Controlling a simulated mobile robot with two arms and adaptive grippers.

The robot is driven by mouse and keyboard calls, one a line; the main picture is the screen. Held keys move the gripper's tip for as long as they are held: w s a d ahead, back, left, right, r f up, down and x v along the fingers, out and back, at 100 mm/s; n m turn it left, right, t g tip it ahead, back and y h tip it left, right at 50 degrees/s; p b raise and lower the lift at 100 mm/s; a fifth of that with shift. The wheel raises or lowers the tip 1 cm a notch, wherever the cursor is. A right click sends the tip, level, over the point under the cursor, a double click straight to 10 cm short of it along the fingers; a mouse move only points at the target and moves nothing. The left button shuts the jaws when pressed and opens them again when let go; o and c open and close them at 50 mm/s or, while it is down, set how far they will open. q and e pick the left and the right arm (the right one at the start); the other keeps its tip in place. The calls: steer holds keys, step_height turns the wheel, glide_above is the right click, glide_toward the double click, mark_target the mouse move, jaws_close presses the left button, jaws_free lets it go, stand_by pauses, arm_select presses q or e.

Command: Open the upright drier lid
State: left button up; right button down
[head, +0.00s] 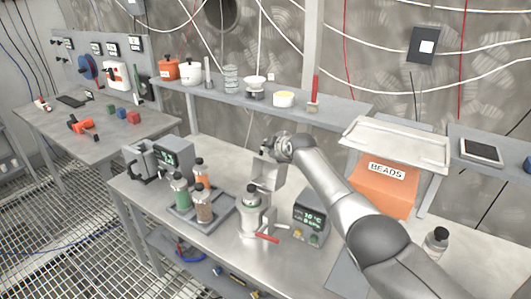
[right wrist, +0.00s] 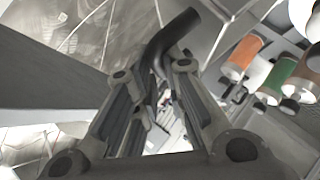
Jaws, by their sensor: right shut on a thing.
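My right arm comes in from the lower right in the head view, and its gripper (head: 266,154) is above the bench. In the right wrist view the right gripper (right wrist: 155,78) is shut on a dark curved bar (right wrist: 178,32), which looks like a handle. A grey metal piece (head: 268,177) shows just below the gripper; I cannot tell whether it is the drier lid. Under it stands a pale upright vessel (head: 251,218) with a dark top and a red lever (head: 267,238). The left gripper is not in view.
A control box (head: 310,216) reading 10 °C stands right of the vessel. Capped bottles (head: 203,207) stand on a tray left of it, by a grey device (head: 168,157). An orange BEADS box (head: 382,190) is at the right. A shelf (head: 230,94) runs behind.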

steer(key=shift+w+d, duration=0.3)
steer(key=shift+d, duration=0.05)
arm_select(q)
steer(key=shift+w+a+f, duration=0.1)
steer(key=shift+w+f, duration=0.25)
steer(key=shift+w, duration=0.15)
arm_select(e)
steer(key=shift+r, duration=0.15)
steer(key=shift+w+r, duration=0.1)
steer(key=shift+r, duration=0.05)
steer(key=c, duration=1.8)
jaws_free()
steer(key=shift+d, duration=0.1)
steer(key=o, duration=0.3)
steer(key=shift+f, duration=0.3)
steer(key=shift+f, duration=0.1)
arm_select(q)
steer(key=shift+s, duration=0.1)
